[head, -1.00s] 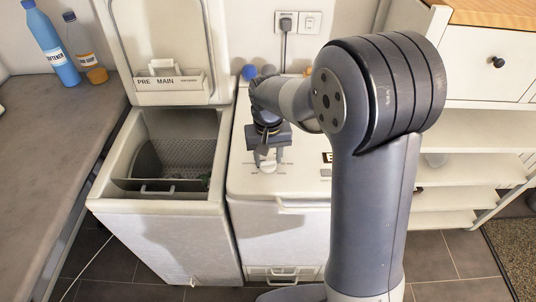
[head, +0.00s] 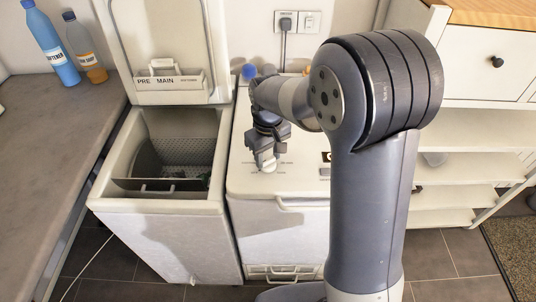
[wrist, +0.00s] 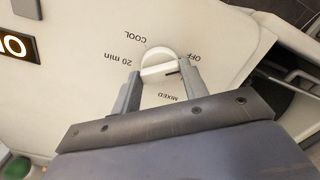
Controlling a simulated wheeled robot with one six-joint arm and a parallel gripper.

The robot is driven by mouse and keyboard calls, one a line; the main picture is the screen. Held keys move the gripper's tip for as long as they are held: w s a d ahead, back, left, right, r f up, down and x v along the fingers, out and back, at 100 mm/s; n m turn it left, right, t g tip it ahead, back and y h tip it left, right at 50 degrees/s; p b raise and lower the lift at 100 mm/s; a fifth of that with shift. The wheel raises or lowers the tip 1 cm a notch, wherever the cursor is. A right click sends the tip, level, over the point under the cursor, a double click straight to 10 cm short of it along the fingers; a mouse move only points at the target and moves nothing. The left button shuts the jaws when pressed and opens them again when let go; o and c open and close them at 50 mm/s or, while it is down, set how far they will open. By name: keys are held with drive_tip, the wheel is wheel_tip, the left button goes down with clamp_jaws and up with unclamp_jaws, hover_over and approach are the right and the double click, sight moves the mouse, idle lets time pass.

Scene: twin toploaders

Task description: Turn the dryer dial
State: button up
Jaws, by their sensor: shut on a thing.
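The dryer dial (wrist: 158,58) is a round white knob with a raised grip bar, on the white top of the right-hand machine. In the wrist view the labels OFF, COOL, 20 min and MIXED stand around it, upside down. A short dark mark shows at the right end of the bar, by the right finger. My gripper (wrist: 161,73) has its two grey fingers at opposite ends of the bar and is shut on it. In the head view the dial (head: 266,166) is partly hidden under my gripper (head: 267,155).
An open toploader (head: 117,198) with its lid raised stands directly left of the dryer (head: 245,185). A blue cap (head: 249,71) shows behind the dryer. Bottles (head: 52,45) stand on the grey counter (head: 50,120) at left. A white shelf unit (head: 460,130) is at right.

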sight(268, 159)
drive_tip(key=o, duration=1)
wheel_tip(268, 159, up, 11)
drive_tip(key=shift+f, duration=0.1)
drive_tip(key=shift+f, duration=0.1)
wheel_tip(268, 159, down, 11)
drive_tip(key=shift+r, duration=0.1)
idle(0.6)
drive_tip(key=shift+r, duration=0.1)
